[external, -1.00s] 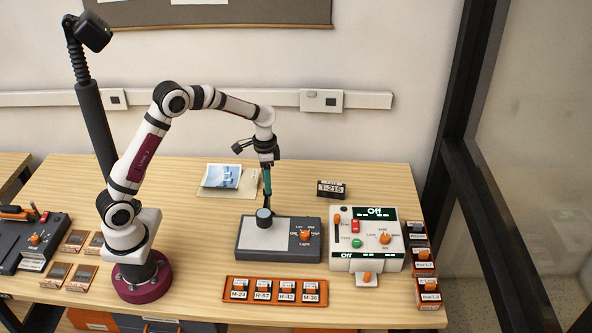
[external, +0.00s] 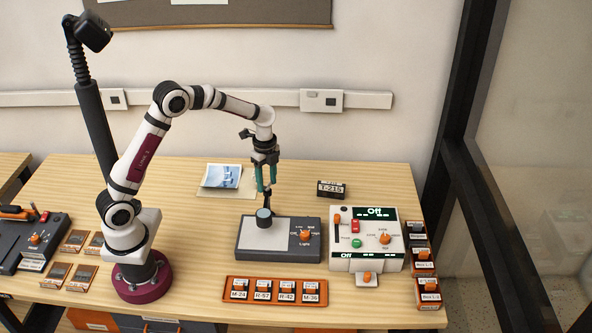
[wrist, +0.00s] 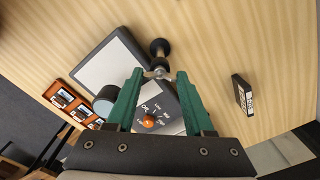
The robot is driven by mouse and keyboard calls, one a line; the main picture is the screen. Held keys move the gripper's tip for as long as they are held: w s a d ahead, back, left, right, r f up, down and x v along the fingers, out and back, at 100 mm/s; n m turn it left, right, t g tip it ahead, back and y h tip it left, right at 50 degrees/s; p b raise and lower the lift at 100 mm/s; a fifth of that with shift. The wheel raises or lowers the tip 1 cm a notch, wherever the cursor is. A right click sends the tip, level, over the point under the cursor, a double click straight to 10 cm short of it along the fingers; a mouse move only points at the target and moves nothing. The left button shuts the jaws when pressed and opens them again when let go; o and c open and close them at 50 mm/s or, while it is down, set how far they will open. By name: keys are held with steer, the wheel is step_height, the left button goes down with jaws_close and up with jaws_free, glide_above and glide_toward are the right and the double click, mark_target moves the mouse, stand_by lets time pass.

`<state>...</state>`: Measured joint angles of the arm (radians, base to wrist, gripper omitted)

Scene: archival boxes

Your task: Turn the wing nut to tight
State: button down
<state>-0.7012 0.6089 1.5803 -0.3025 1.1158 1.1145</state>
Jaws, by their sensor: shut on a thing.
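The wing nut (wrist: 160,71) is a small pale metal piece by a black post in the wrist view. My gripper (wrist: 157,75) has its two teal fingers on either side of it and is shut on it. In the external view my gripper (external: 266,192) points down above the back of a grey light box (external: 247,252). The nut is too small to make out there. The black stand part with a blue-grey cylinder (external: 264,214) is just below the fingertips. I cannot tell how tight the nut is.
A white control panel (external: 341,254) with knobs stands right of the light box. An orange tray (external: 230,292) of labelled pieces lies in front. A dark T-215 block (external: 331,190) and a photo (external: 222,176) lie behind. The table's back right is mostly clear.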

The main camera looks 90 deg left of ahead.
steer(key=m, duration=0.4)
steer(key=shift+m, duration=2.8)
steer(key=shift+c, duration=1.4)
jaws_free()
step_height(320, 180, up, 16)
